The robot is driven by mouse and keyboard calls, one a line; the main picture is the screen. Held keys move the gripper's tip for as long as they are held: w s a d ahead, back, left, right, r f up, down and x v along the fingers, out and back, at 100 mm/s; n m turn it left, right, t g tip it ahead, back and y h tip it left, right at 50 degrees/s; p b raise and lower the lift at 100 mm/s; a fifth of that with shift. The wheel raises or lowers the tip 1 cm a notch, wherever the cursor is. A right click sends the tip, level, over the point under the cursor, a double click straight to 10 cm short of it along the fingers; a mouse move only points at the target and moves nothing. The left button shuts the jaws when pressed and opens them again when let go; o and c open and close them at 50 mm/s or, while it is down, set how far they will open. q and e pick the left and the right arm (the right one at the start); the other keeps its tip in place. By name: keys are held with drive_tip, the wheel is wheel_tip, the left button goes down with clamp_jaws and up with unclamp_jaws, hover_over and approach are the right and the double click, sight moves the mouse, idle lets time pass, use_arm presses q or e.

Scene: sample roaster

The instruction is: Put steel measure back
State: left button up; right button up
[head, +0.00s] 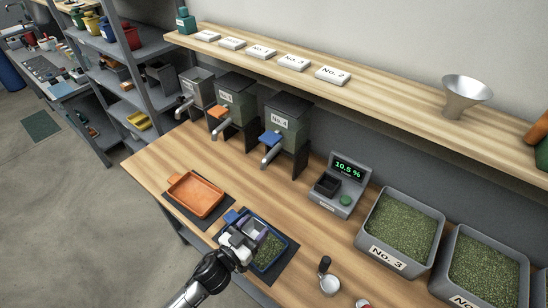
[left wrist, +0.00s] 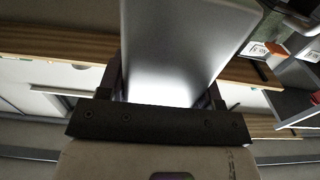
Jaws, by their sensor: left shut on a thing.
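My left gripper (head: 238,240) is over the left part of a blue tray (head: 284,250) holding green beans, at the front of the bench. It is shut on a smooth grey metal thing that looks like the steel measure (left wrist: 185,45). In the left wrist view this fills the space between the fingers and widens away from them. In the head view the gripper hides most of it, so I cannot tell whether it touches the tray or beans. My right gripper is not in view.
An orange tray (head: 196,194) lies left on a dark mat. A small metal cup (head: 329,285) stands to the right. Behind are a meter (head: 342,186), a No. 3 bean bin (head: 400,228) and hoppers (head: 287,125). Bare wood lies between the blue tray and the meter.

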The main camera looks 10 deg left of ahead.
use_arm(q)
drive_tip(key=shift+w+a+f+n+y, duration=0.15)
drive_tip(key=shift+a+f+n+y, duration=0.15)
drive_tip(key=shift+a+f+y, duration=0.15)
drive_tip(key=shift+w+a+f+n+t+y, duration=0.1)
drive_tip(key=shift+a+f+n+t+y, duration=0.2)
drive_tip(key=shift+a+n+t+y, duration=0.55)
drive_tip(key=s+a+r+n+y+p, duration=0.1)
drive_tip(key=s+r+y+p, duration=0.1)
drive_tip(key=r+p, duration=1)
drive_tip(key=s+a+r+n+y+p, duration=0.1)
drive_tip(key=r+p, duration=1)
drive_tip(key=r, duration=2.1)
drive_tip(key=shift+s+r+y+p, duration=0.2)
drive_tip(key=shift+s+y+p, duration=0.2)
drive_tip(key=shift+s+y, duration=0.55)
drive_tip(key=shift+s+h, duration=0.2)
drive_tip(key=shift+h, duration=0.05)
